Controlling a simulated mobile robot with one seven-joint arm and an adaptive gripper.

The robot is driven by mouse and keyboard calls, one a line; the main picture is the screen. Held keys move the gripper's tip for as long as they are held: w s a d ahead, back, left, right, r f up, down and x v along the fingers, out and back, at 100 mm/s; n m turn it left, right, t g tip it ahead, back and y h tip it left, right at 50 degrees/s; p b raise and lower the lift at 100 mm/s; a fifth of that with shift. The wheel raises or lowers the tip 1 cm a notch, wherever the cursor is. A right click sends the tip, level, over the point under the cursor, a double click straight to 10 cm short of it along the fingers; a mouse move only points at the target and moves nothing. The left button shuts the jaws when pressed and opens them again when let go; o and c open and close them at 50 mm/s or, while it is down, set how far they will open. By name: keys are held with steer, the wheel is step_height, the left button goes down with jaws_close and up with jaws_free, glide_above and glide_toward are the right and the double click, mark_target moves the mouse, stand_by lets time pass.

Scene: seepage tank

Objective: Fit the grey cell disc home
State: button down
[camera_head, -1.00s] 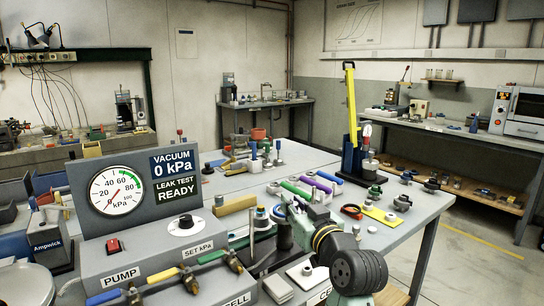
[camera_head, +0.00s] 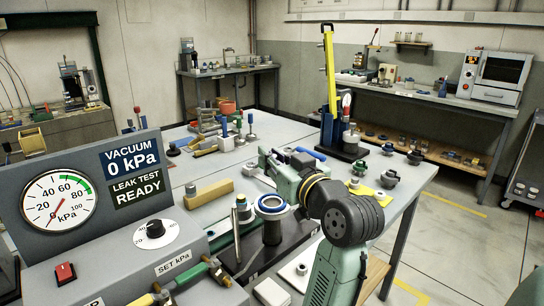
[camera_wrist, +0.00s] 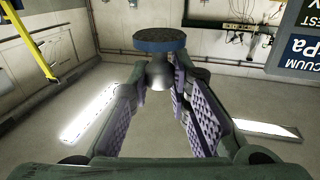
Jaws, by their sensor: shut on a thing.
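In the wrist view a round disc (camera_wrist: 159,40) with a dark blue-grey rim and a grey tapered stem sits at the tips of my gripper (camera_wrist: 170,78). The purple-padded fingers are shut on the stem. In the head view my gripper (camera_head: 266,160) is above and just behind the cell (camera_head: 271,205), a pale ring with a blue edge on a dark post. I cannot make out the disc in the head view. The disc and the cell are not seen together in the wrist view.
The gauge box (camera_head: 95,185) reads 0 kPa and LEAK TEST READY, at the left. A silver upright cylinder (camera_head: 243,210) stands close left of the cell. A tan block (camera_head: 208,193) and several small fittings lie around.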

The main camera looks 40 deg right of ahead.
steer(key=shift+f+b, duration=2.2)
steer(key=shift+f, duration=0.65)
steer(key=shift+f+b, duration=0.8)
steer(key=shift+f, duration=0.4)
steer(key=c, duration=1.4)
jaws_free()
steer(key=shift+r, duration=0.1)
steer(key=shift+s, duration=0.1)
steer(key=s, duration=0.4)
steer(key=s+a, duration=0.1)
steer(key=s, duration=0.2)
steer(key=s+a, duration=0.1)
steer(key=s, duration=0.3)
steer(key=shift+s+a, duration=0.1)
steer(key=shift+s, duration=0.25)
